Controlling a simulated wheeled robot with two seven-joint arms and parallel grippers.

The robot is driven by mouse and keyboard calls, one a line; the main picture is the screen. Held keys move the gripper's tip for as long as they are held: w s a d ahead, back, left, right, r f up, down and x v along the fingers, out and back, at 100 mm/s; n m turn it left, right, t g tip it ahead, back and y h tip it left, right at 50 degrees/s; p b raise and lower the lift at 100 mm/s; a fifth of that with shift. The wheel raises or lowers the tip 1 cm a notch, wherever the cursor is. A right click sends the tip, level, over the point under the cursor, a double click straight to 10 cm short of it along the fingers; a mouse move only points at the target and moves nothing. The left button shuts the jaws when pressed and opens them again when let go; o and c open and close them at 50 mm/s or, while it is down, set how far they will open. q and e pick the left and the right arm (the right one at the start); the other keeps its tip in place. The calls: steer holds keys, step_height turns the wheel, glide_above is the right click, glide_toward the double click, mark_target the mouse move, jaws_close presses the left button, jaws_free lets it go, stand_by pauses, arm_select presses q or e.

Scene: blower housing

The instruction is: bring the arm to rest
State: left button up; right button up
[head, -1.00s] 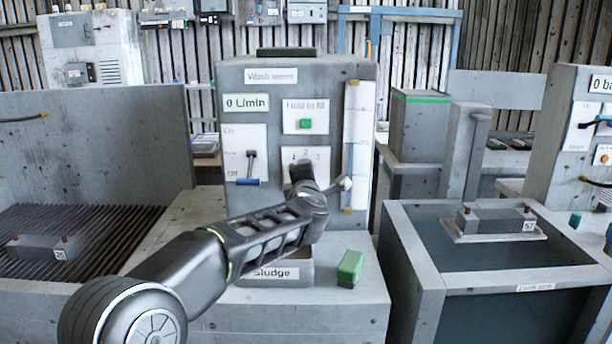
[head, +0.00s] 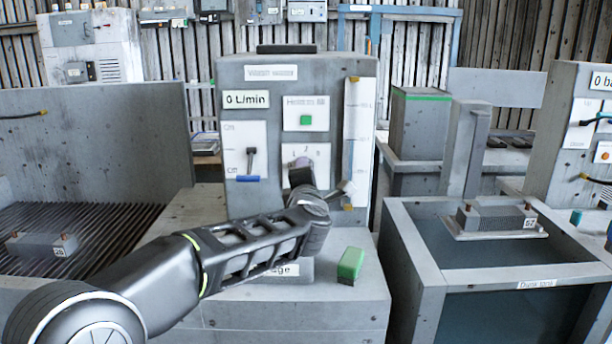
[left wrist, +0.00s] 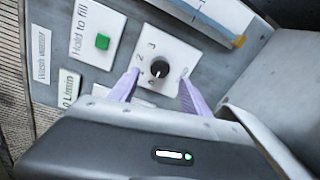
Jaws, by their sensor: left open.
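My left arm comes in from the lower left in the head view. Its gripper (head: 302,178) is in front of the grey panel (head: 232,205), just below and in front of the numbered dial plate (head: 320,152). In the left wrist view the gripper (left wrist: 160,72) is open, its two purple fingers spread on either side of the black dial knob (left wrist: 160,68). The knob shows free between them, with no visible grip on it. Most of the knob is hidden by the gripper in the head view. My right gripper is not in view.
The panel also has a green button (head: 306,120), an On/Off lever (head: 251,162) and a vertical gauge (head: 357,130). A green block (head: 350,264) lies on the ledge below. A dunk tank (head: 408,235) stands right, a ribbed tray (head: 100,222) left.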

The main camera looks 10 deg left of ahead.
arm_select(q)
steer(key=v, duration=0.2)
steer(key=shift+s+d, duration=0.1)
steer(key=shift+s, duration=0.3)
steer(key=shift+r, duration=0.1)
